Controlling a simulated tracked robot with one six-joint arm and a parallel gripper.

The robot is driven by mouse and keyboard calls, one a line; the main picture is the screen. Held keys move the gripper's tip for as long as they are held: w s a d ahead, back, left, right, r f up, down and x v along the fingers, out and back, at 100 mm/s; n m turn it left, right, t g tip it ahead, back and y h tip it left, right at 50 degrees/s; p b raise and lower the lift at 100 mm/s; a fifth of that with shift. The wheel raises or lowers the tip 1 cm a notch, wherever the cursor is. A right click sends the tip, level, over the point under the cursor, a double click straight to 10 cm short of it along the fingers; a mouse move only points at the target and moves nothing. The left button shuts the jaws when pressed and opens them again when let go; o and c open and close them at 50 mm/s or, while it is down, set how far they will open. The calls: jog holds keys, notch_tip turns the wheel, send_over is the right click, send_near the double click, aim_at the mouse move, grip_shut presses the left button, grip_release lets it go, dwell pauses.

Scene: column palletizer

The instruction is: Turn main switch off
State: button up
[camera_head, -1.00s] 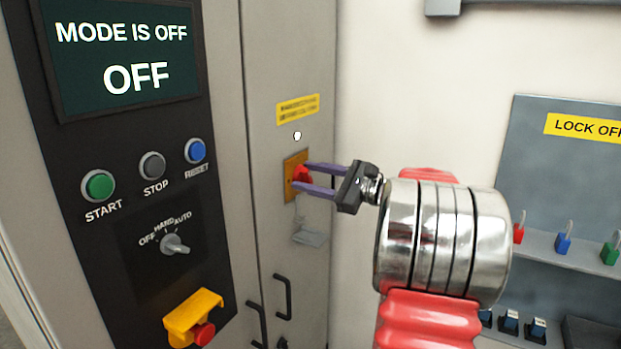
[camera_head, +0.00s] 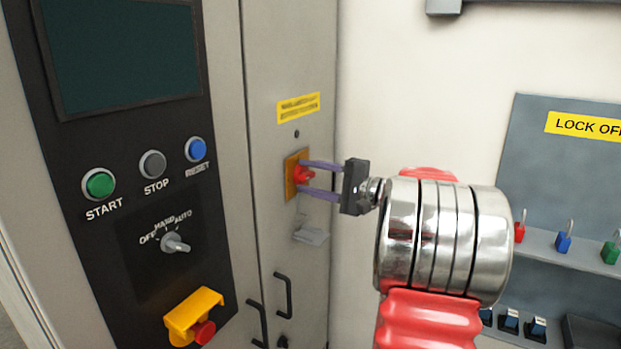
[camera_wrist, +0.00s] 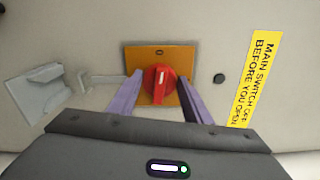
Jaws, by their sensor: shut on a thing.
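The main switch (camera_head: 303,175) is a red rotary knob on a yellow-orange plate (camera_head: 291,190), on the grey cabinet side. My gripper (camera_head: 301,174) reaches it from the right, with one purple finger above the knob and one below. In the wrist view, the knob (camera_wrist: 160,84) sits between the two fingers of my gripper (camera_wrist: 161,78), which is shut on it. The knob's pale mark runs up and down in that view. A yellow label (camera_wrist: 257,78) about the main switch is beside the plate. The screen (camera_head: 120,55) is dark.
The black panel (camera_head: 125,225) has START, STOP and RESET buttons, a mode selector (camera_head: 174,243) and a yellow-housed red button (camera_head: 193,317). A grey hasp (camera_wrist: 45,90) and door handles (camera_head: 284,297) are near the switch. A lock-off board (camera_head: 560,170) stands right.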

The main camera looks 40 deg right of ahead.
jog(key=shift+a+f+n, duration=0.1)
jog(key=shift+f+n, duration=0.15)
jog(key=shift+n, duration=0.55)
jog(key=o, duration=1)
jog(key=shift+r, duration=0.1)
jog(key=v, duration=1.3)
jog(key=shift+s, duration=0.4)
